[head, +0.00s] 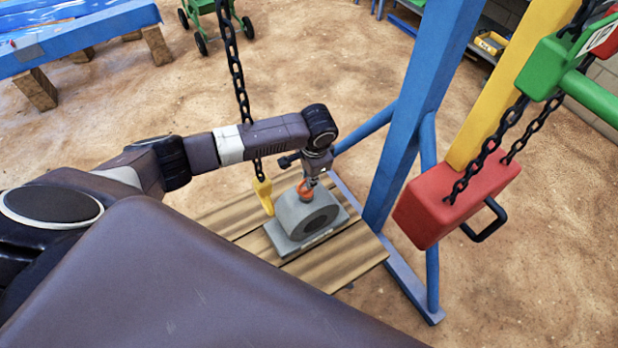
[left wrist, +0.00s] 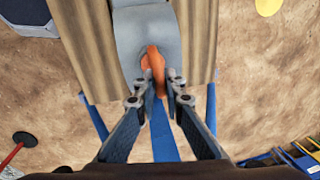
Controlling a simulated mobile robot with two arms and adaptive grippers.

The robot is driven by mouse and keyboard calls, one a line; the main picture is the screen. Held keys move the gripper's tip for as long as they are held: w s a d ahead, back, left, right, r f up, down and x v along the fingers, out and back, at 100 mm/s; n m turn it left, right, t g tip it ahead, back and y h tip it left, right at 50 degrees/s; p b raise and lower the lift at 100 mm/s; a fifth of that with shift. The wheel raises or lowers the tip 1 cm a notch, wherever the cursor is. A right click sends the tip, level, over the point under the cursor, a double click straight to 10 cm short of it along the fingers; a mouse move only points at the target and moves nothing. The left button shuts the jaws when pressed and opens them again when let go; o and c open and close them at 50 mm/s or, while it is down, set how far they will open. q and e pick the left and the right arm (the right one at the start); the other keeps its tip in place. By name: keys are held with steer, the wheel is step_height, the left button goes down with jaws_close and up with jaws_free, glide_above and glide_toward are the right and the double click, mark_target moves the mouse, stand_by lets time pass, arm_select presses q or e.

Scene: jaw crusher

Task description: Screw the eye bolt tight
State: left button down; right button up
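The orange eye bolt (head: 306,189) stands on top of a grey bearing block (head: 288,214), which sits on a wooden pallet (head: 345,262). My left gripper (head: 309,181) points down over the block at the eye bolt. In the left wrist view the eye bolt (left wrist: 153,62) shows between the two fingertips (left wrist: 159,86), which are close together and appear to press on its ring from both sides. The bolt's thread and its seat in the block are hidden. My right gripper is not in view.
A yellow hook (head: 263,195) on a black chain (head: 236,75) hangs close beside the block, left of my gripper. A blue frame post (head: 412,110) stands right of the pallet. A red hoist block (head: 455,200) hangs on chains further right. Sandy floor around is open.

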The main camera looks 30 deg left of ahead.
arm_select(q)
steer(key=c, duration=2)
jaws_free()
steer(key=shift+o, duration=0.2)
steer(key=shift+r, duration=0.1)
steer(key=shift+d+r, duration=0.1)
steer(key=shift+r, duration=0.3)
step_height(320, 180, up, 11)
steer(key=s+d, duration=0.1)
steer(key=shift+d, duration=0.15)
